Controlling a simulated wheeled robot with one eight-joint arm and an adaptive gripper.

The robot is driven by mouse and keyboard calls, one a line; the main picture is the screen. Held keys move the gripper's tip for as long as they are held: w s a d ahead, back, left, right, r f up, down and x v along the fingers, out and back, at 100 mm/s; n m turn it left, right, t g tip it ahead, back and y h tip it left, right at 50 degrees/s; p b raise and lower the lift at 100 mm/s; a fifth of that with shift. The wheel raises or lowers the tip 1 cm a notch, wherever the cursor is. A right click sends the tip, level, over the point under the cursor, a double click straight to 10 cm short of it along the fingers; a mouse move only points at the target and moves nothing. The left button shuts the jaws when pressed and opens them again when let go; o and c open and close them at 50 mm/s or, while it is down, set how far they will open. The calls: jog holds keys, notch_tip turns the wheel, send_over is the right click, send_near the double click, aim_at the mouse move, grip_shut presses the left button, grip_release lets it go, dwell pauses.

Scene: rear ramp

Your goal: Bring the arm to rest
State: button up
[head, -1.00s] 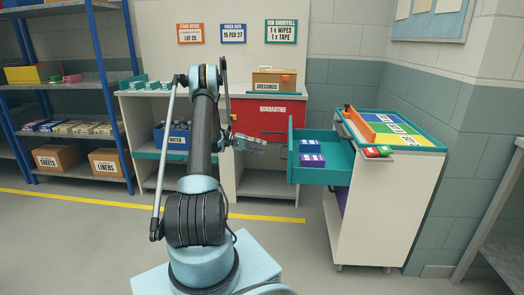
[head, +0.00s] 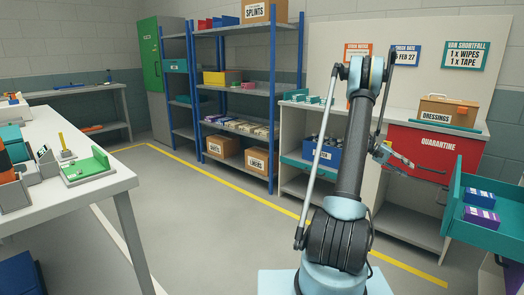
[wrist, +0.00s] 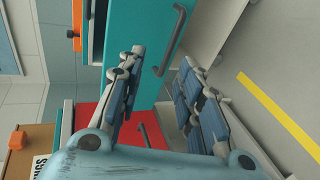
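My arm rises in the head view, bent at a high elbow, with its forearm reaching away toward the counter. My gripper (head: 402,160) shows small in front of the red quarantine drawer (head: 420,149). In the wrist view my gripper (wrist: 160,62) has its two jointed fingers spread apart, with nothing held between them. Beyond the fingers is the teal front of the pulled-out drawer (wrist: 163,40) with its grey handle. The wrist view is turned on its side. I cannot tell the exact gap between fingers and drawer.
The open teal drawer (head: 490,233) holds purple-and-white boxes at the right. A dressings box (head: 449,110) stands on the counter. Blue-posted shelves (head: 247,83) stand behind. A white workbench (head: 100,195) is at the left. The floor between is clear, crossed by a yellow line (head: 240,188).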

jog(key=s+a+r+n+t+y, duration=0.15)
jog(key=s+a+r, duration=0.25)
jog(key=a, duration=0.5)
jog(key=s+a+r+n+t+y, duration=0.1)
jog(key=s+a+r+t, duration=0.25)
jog(key=a, duration=0.45)
jog(key=s+a+r+n+t+y, duration=0.15)
jog(key=s+a+r, duration=0.3)
jog(key=a, duration=0.45)
jog(key=s+a+f+n+t+y, duration=0.1)
jog(key=s+a+f+y, duration=0.2)
jog(key=s+a, duration=0.8)
jog(key=s+a+f+n+t+y, duration=0.1)
jog(key=s+a+f+y, duration=0.3)
jog(key=s+a+f, duration=0.4)
jog(key=s+a+t, duration=0.1)
jog(key=s+a, duration=0.2)
jog(key=a, duration=0.1)
jog(key=shift+s+f+n, duration=0.2)
jog(key=shift+s+n, duration=0.2)
jog(key=shift+d, duration=0.2)
